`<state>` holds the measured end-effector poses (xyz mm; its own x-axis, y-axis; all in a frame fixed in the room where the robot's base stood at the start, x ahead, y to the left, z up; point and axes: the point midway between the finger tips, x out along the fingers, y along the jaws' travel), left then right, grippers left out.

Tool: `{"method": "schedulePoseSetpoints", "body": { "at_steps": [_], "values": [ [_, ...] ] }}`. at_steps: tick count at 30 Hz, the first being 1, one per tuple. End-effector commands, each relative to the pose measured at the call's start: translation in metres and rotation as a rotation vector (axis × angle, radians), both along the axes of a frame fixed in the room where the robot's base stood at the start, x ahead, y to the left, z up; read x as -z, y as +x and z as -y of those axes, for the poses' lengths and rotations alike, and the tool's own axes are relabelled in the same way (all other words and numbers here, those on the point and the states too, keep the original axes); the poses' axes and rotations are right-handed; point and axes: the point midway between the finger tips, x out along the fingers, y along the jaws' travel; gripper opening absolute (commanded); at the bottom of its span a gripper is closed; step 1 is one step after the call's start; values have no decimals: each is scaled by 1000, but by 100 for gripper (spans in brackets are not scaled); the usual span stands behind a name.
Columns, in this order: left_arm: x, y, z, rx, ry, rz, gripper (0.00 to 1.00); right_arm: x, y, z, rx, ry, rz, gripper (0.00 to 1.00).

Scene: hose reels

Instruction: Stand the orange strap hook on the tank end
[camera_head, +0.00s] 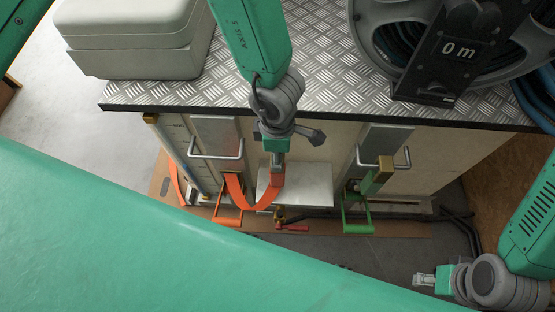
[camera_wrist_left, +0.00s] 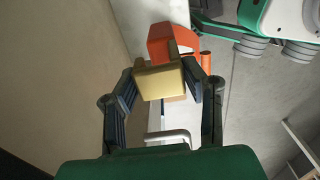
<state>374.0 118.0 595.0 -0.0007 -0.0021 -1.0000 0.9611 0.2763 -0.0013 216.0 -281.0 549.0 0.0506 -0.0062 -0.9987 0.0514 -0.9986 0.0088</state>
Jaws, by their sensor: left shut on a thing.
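My left gripper (camera_head: 277,163) is above the front of the box-like unit, fingers pointing down. In the left wrist view its two dark fingers (camera_wrist_left: 165,85) are shut on a brass-coloured block, the hook (camera_wrist_left: 160,80), with orange strap just beyond it. In the head view the orange strap (camera_head: 262,203) curves from the gripper down to an orange ratchet handle (camera_head: 226,220). A pale flat panel (camera_head: 305,186) is just right of the strap; I cannot tell whether it is the tank end. My right gripper (camera_head: 425,280) is low at the right, away from the strap.
A green strap (camera_head: 368,185) with a brass block (camera_head: 385,168) is on the right of the front. A hose reel (camera_head: 415,25) and a pale case (camera_head: 135,35) stand on the tread-plate top (camera_head: 320,65). A red-handled valve (camera_head: 292,228) is below the panel.

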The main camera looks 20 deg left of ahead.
Motion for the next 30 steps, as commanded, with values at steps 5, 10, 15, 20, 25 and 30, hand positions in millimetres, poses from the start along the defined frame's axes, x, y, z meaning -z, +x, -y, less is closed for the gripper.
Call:
{"method": "schedulePoseSetpoints", "body": {
  "at_steps": [5, 10, 15, 20, 25, 30],
  "values": [
    [28, 0, 0, 1, 1, 0, 0, 14, 0, 0, 0, 0, -1, 40],
    [26, 0, 0, 0, 0, 0, 0, 12, 0, 0, 0, 0, 0, 40],
    [29, 0, 0, 0, 0, -1, 0, 14, 0, 0, 0, 0, 0, 40],
    [28, 0, 0, 0, 0, -1, 46, 14, 0, 0, 0, 0, 0, 40],
    [27, 0, 0, 0, 1, 0, 46, 13, 0, 0, 0, 0, 0, 40],
    [7, 0, 0, -2, -1, -1, 46, 3, 0, 0, 0, 0, -1, 40]
  ]
}}
